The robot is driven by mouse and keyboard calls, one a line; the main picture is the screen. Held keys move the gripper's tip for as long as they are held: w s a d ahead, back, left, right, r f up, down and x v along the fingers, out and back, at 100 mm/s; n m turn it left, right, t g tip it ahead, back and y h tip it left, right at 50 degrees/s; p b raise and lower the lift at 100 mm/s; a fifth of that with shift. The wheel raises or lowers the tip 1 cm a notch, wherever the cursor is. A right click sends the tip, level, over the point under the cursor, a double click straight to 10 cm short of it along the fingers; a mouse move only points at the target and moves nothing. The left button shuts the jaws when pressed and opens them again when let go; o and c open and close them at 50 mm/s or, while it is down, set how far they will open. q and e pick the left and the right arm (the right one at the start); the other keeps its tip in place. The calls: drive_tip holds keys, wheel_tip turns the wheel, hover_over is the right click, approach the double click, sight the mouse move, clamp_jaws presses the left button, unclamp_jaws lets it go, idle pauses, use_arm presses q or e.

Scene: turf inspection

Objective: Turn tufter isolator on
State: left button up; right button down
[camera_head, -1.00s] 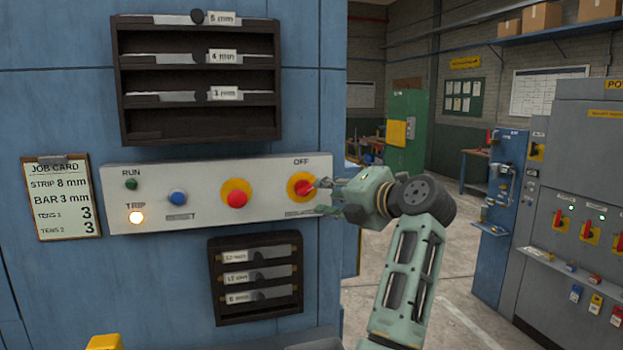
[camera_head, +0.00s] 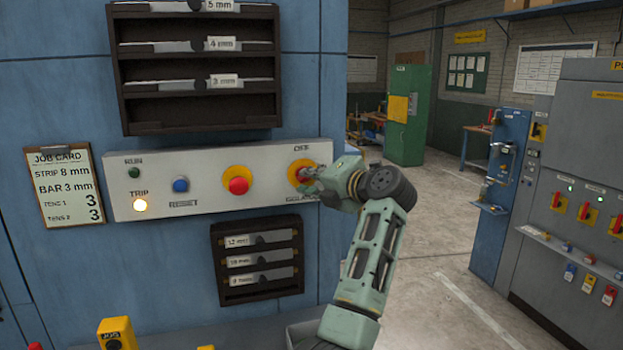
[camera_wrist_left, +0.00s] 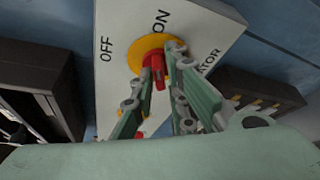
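The isolator switch is a red handle on a yellow disc (camera_head: 294,171) at the right end of the pale control panel (camera_head: 210,205). In the left wrist view the red handle (camera_wrist_left: 158,78) stands out from the yellow disc (camera_wrist_left: 146,46), with OFF and ON printed beside it. My left gripper (camera_head: 314,180) is at the switch. In the wrist view its fingers (camera_wrist_left: 163,68) lie either side of the handle, looking open with a slight gap; contact is not clear. The fingers partly hide the handle in the head view. My right gripper is not in view.
The panel also has a red button on yellow (camera_head: 238,186), a blue reset button (camera_head: 180,185), a green run lamp (camera_head: 134,172) and a lit trip lamp (camera_head: 140,205). Racks stand above (camera_head: 200,128) and below (camera_head: 262,291). Open floor (camera_head: 440,240) lies to the right.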

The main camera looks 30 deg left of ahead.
use_arm(q)
clamp_jaws()
drive_tip(key=shift+f, duration=0.1)
drive_tip(key=shift+f+m, duration=0.15)
drive_tip(key=shift+m, duration=0.35)
drive_tip(key=m+y, duration=0.2)
drive_tip(key=m, duration=0.1)
drive_tip(key=shift+m, duration=0.3)
drive_tip(key=shift+o, duration=2.4)
unclamp_jaws()
